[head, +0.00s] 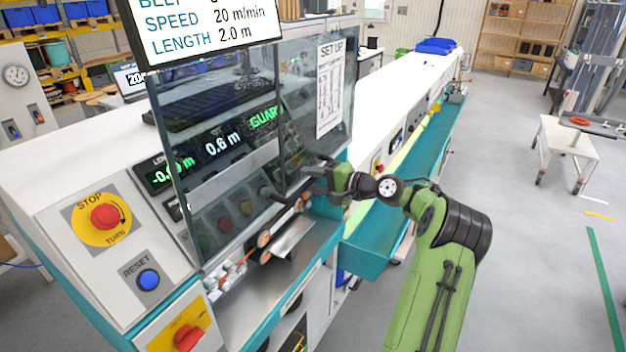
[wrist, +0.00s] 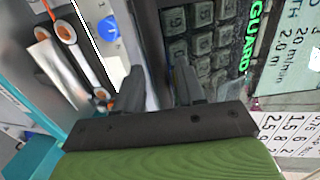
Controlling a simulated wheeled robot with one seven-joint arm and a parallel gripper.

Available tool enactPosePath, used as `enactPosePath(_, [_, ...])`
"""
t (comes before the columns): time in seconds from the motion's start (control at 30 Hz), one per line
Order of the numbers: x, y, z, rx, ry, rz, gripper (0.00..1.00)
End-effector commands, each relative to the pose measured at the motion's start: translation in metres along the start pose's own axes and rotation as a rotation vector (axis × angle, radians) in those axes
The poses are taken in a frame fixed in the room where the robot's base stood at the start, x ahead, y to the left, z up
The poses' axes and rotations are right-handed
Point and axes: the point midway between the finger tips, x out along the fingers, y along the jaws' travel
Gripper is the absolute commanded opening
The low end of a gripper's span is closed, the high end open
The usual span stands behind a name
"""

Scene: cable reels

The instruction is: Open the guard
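The guard (head: 225,100) is a clear, dark-tinted panel standing in front of the machine's control face in the head view. Buttons, displays and orange rollers show through or below it. A second clear panel (head: 335,95) with a set-up sheet adjoins it on the right. My gripper (head: 288,190) is at the guard's lower right edge. In the wrist view my gripper's two dark fingers (wrist: 158,88) stand apart, with a grey upright strip (wrist: 152,50) showing between them. I cannot tell whether either finger touches it. The finger tips are partly hidden in the head view.
A red stop button (head: 104,216), a blue reset button (head: 148,279) and a red rotary switch (head: 188,338) sit left of the guard. A display board (head: 205,30) overhangs the guard. A teal trough (head: 400,215) runs right. Open floor and a white trolley (head: 568,145) lie right.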

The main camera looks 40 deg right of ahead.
Motion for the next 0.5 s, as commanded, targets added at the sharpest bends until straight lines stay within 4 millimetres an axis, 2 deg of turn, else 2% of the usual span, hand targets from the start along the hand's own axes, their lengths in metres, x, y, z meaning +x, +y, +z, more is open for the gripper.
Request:
enactPosePath(0.13, [-0.001, 0.000, 0.000, 0.000, 0.000, 0.000, 0.39])
enactPosePath(0.23, [-0.011, 0.001, -0.001, 0.000, 0.001, 0.000, 0.39])
enactPosePath(0.37, [-0.043, 0.002, -0.002, 0.000, 0.006, 0.001, 0.39])
enactPosePath(0.5, [-0.084, 0.002, -0.001, 0.000, 0.006, 0.000, 0.39])
